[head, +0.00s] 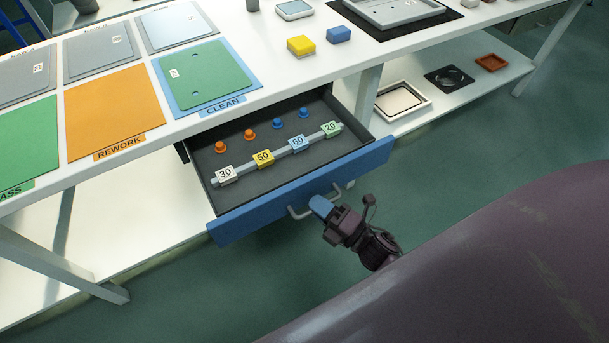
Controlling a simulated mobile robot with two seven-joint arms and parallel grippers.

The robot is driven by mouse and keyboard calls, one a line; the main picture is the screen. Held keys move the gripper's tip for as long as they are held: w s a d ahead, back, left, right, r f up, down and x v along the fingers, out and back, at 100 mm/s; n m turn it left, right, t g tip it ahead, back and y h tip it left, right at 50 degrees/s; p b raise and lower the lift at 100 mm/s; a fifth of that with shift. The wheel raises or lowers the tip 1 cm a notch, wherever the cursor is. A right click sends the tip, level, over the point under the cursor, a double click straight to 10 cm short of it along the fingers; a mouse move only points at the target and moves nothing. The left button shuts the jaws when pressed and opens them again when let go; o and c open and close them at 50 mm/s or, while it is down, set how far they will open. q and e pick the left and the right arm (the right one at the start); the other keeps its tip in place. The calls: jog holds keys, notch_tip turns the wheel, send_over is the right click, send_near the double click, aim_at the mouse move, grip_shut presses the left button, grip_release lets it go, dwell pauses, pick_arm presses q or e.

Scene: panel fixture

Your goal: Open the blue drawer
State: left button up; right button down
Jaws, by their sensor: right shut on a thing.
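The blue drawer (240,222) is pulled out from under the white table, and its dark inside shows. A grey bar handle (297,214) is on its blue front. My right gripper (322,207) is at the handle, its blue fingertips shut on the handle near its middle. The fingertips hide part of the handle. My left gripper is not in view.
In the drawer lie orange and blue knobs (249,135) and a bar with numbered blocks (263,158). The white table (300,75) holds coloured mats, panels and yellow and blue blocks. A lower shelf (440,98) holds trays. Green floor is clear in front.

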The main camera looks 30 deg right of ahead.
jog(key=s, duration=0.6)
jog(key=shift+s, duration=0.3)
jog(key=shift+d, duration=0.1)
jog(key=c, duration=1.5)
grip_release()
jog(key=shift+o, duration=0.2)
jog(key=v, duration=1)
jog(key=shift+s+d, duration=0.2)
jog(key=shift+s, duration=0.2)
